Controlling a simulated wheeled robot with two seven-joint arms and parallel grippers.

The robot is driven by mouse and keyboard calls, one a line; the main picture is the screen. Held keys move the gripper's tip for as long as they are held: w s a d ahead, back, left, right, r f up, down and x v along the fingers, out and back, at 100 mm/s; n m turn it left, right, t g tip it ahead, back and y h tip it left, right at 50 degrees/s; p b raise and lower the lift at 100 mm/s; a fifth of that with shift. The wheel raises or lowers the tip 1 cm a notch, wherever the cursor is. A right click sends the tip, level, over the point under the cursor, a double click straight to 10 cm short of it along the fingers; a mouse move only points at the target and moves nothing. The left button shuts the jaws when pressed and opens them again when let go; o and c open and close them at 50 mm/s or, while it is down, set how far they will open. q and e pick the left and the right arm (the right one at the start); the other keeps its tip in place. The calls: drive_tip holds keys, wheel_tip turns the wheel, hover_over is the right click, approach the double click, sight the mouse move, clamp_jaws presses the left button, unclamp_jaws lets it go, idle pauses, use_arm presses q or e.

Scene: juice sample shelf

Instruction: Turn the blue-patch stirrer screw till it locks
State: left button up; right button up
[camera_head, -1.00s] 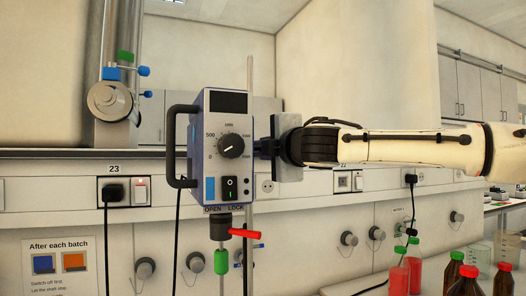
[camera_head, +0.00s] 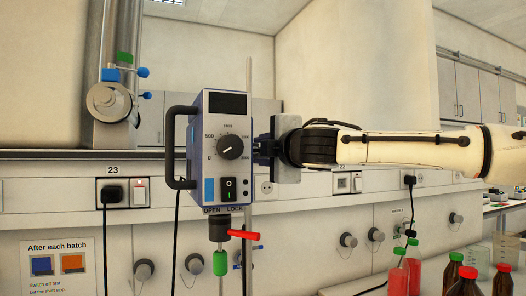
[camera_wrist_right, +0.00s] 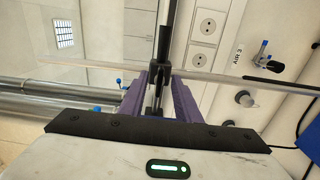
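The stirrer (camera_head: 211,120) is a blue-grey box with a dial, a rocker switch and a blue patch (camera_head: 209,190) on its front. It stands by a thin vertical rod (camera_head: 249,90). My right gripper (camera_head: 262,149) comes from the right and reaches behind the box's right side near the rod. In the right wrist view its purple fingers (camera_wrist_right: 160,90) flank a dark clamp part (camera_wrist_right: 163,48) by the rod. The screw is not clear behind the box and fingers, and I cannot tell whether they grip it. My left gripper is out of view.
A red lever (camera_head: 244,235) sticks out below the box under the OPEN and LOCK labels. Red bottles (camera_head: 397,274) and brown bottles (camera_head: 465,282) stand at the lower right. A black cable hangs from the wall socket (camera_head: 113,192) at left.

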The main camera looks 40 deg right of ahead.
drive_tip(key=b+v, duration=0.2)
drive_tip(key=v, duration=0.8)
drive_tip(key=shift+s, duration=0.2)
drive_tip(key=shift+d, duration=0.1)
